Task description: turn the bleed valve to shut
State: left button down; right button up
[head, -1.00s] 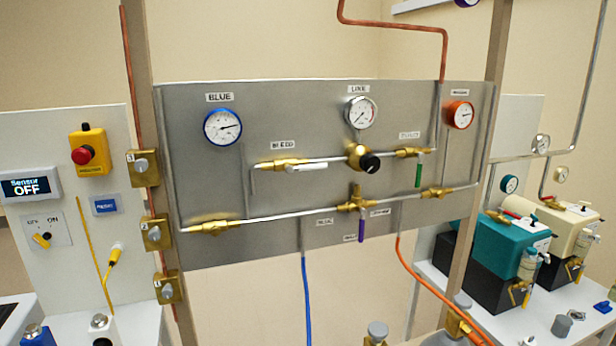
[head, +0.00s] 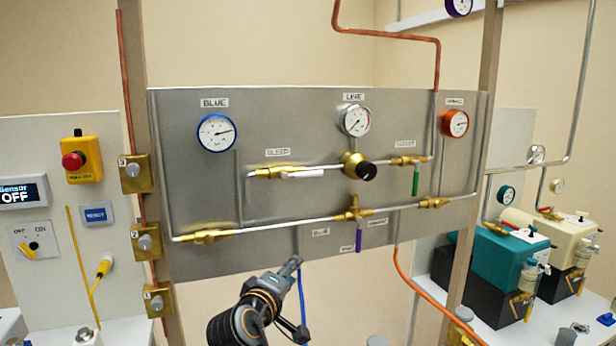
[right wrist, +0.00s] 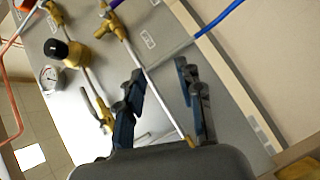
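The bleed valve (head: 276,172) is a brass body on the upper pipe of the grey panel, under its BLEED label. Its white handle (head: 303,174) lies along the pipe, pointing right. My left gripper is not in view.
A lower pipe carries a brass valve (head: 207,237) at left and a purple-handled valve (head: 358,240). A black-knobbed regulator (head: 361,167) and a green-handled valve (head: 415,182) are right of the bleed valve. A blue hose (head: 302,300) hangs close beside my right gripper.

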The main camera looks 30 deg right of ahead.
aim_at(306, 175)
notch_tip(306, 175, up, 16)
jog(key=w+a+h, duration=0.1)
jog(key=w+h, duration=0.1)
jog(key=h, duration=0.2)
jog(key=p+x, duration=0.1)
jog(key=x, duration=0.3)
jog(key=p+x, duration=0.1)
jog(key=x, duration=0.3)
jog(key=p+x, duration=0.1)
jog(key=x, duration=0.3)
jog(key=shift+d+r+p, duration=0.1)
jog(key=shift+r+p, duration=0.2)
jog(key=shift+r, duration=0.05)
jog(key=shift+w+d, duration=0.35)
jog(key=shift+d, duration=0.2)
grip_shut()
